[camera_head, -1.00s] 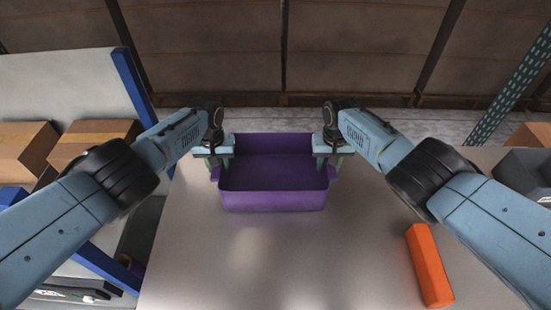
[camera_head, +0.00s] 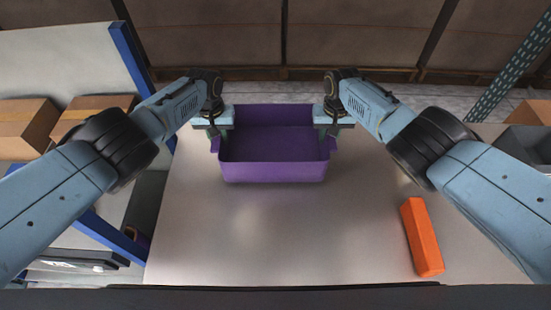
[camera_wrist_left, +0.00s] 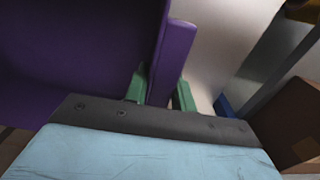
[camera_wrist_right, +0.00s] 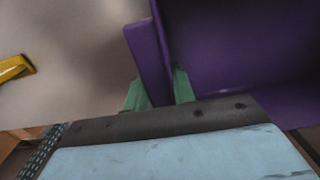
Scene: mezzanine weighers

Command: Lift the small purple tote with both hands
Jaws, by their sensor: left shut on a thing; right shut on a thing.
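The small purple tote (camera_head: 274,172) is open-topped, looks empty inside and sits level over the middle of the table. My left gripper (camera_head: 218,132) is shut on its left end, and my right gripper (camera_head: 331,132) is shut on its right end. In the left wrist view the green fingers (camera_wrist_left: 160,92) straddle a rim piece of the tote (camera_wrist_left: 174,55). The right wrist view shows the same grip (camera_wrist_right: 160,92) on the tote's other end (camera_wrist_right: 147,55). I cannot tell whether the tote's underside touches the table.
The grey table (camera_head: 270,245) is clear in front of the tote. An orange block (camera_head: 422,238) lies at its right. A blue-framed shelf with cardboard boxes (camera_head: 28,125) stands at the left. A dark grey bin (camera_head: 525,145) is at the far right.

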